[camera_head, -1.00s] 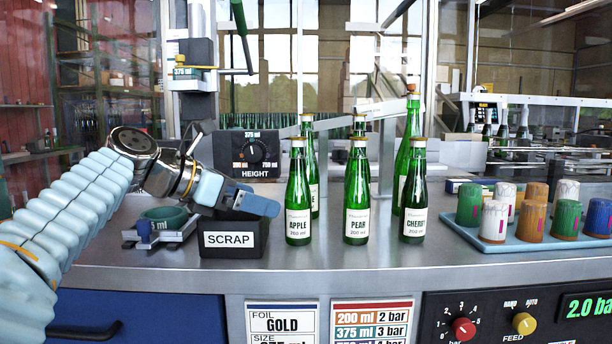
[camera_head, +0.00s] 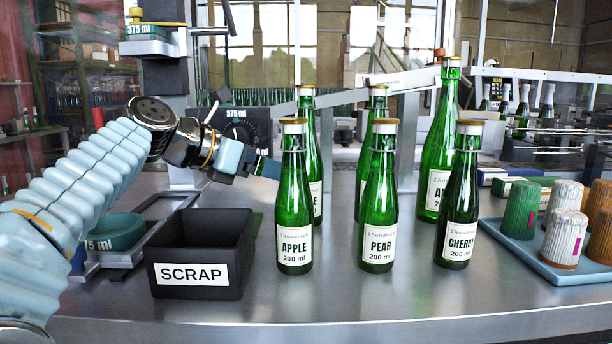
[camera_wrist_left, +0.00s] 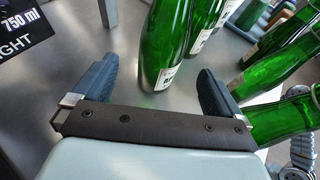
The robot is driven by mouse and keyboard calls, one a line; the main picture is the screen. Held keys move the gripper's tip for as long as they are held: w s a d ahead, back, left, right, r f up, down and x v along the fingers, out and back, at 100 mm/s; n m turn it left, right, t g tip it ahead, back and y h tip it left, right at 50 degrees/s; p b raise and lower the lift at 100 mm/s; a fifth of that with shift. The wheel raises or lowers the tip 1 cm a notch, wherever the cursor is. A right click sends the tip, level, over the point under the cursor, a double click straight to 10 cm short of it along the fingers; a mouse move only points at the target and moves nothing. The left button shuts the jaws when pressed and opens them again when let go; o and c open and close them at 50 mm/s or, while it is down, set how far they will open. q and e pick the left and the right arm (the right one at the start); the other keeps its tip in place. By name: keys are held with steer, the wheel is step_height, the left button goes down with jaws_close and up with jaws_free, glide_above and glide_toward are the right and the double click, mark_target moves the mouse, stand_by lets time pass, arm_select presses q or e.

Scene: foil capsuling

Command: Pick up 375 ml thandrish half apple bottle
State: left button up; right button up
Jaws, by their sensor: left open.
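A green bottle with a gold cap (camera_head: 314,150) stands in the back row, behind the front 200 ml apple bottle (camera_head: 294,190). Its label is mostly hidden, with only a final E showing, so its size and flavour cannot be read. My left gripper (camera_head: 262,168) is at the left of these two bottles, tilted down, its tips close to them. In the left wrist view, the left gripper (camera_wrist_left: 157,80) is open, and a green bottle (camera_wrist_left: 164,45) appears upright between its fingers. I cannot tell whether they touch. My right gripper is not in view.
The 200 ml pear bottle (camera_head: 379,200) and cherry bottle (camera_head: 459,195) stand to the right, with a tall bottle (camera_head: 441,140) behind. A black SCRAP bin (camera_head: 200,230) is below my left gripper. A blue tray (camera_head: 520,245) with coloured foil capsules stands at right.

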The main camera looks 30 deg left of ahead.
arm_select(q)
steer(key=x, duration=0.8)
steer(key=shift+w+d, duration=0.15)
steer(key=shift+d, duration=0.1)
steer(key=c, duration=1.6)
steer(key=shift+r, duration=0.15)
steer(key=shift+c, duration=0.8)
